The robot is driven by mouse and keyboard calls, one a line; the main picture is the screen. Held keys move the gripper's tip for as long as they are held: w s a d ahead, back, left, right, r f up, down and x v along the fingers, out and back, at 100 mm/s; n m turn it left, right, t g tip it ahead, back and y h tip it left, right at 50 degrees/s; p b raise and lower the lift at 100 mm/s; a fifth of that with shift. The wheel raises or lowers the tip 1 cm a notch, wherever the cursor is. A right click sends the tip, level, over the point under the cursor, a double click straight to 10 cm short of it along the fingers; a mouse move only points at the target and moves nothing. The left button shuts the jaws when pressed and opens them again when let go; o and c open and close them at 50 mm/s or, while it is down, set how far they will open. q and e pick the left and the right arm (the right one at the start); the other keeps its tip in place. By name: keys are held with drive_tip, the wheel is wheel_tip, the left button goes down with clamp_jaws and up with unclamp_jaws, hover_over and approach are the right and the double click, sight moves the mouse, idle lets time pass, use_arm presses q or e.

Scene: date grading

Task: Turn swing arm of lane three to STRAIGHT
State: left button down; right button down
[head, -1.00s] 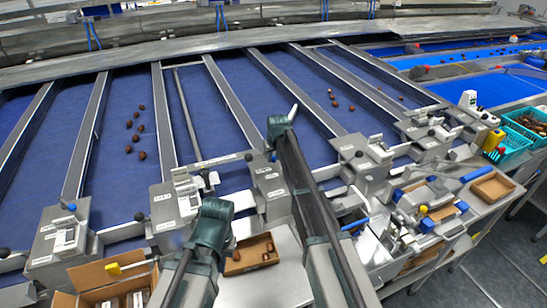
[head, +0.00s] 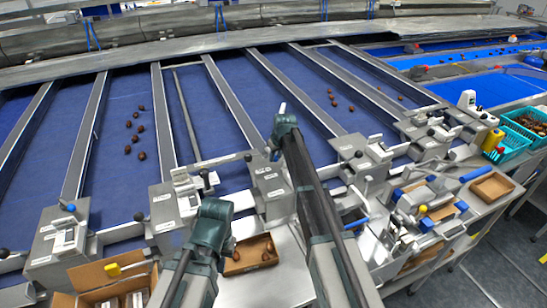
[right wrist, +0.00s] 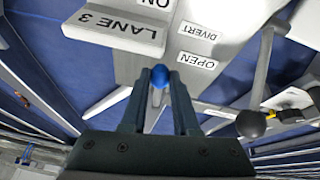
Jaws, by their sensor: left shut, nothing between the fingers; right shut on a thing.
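The lane three unit (head: 270,186) is a grey metal box at the end of its blue lane. It also shows in the right wrist view by its LANE 3 plate (right wrist: 113,32), with DIVERT and OPEN labels beside it. A blue ball knob (right wrist: 160,76) sits between the fingertips of my right gripper (right wrist: 160,88), which is shut on it. In the head view my right gripper (head: 275,148) is above the unit's far edge, and its wrist hides most of the knob. My left gripper (head: 205,238) is shut and empty, left of a small date box.
The cardboard date box (head: 234,268) lies on the front shelf. A black ball knob (right wrist: 250,124) on a metal rod stands right of my right gripper. Neighbouring lane units (head: 176,208) stand on both sides. Dates (head: 140,128) lie on the blue lanes.

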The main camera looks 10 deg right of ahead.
drive_tip(key=d+n, duration=0.1)
drive_tip(key=w+d+n+y, duration=0.1)
drive_tip(key=d+n, duration=0.1)
drive_tip(key=shift+w+n+g, duration=0.3)
drive_tip(key=shift+w+n, duration=0.05)
drive_tip(key=shift+n, duration=0.05)
drive_tip(key=shift+w+d+n+y, duration=0.6)
drive_tip(key=shift+w+d+n, duration=0.05)
drive_tip(key=shift+n, duration=0.65)
drive_tip(key=c, duration=0.7)
unclamp_jaws()
drive_tip(key=shift+o, duration=0.2)
drive_tip(key=shift+r, duration=0.1)
drive_tip(key=p+v, duration=1.2)
drive_tip(key=v, duration=0.1)
drive_tip(key=shift+w+d+r+p, duration=0.15)
drive_tip(key=shift+d+r+p, duration=0.1)
drive_tip(key=shift+r+p, duration=0.1)
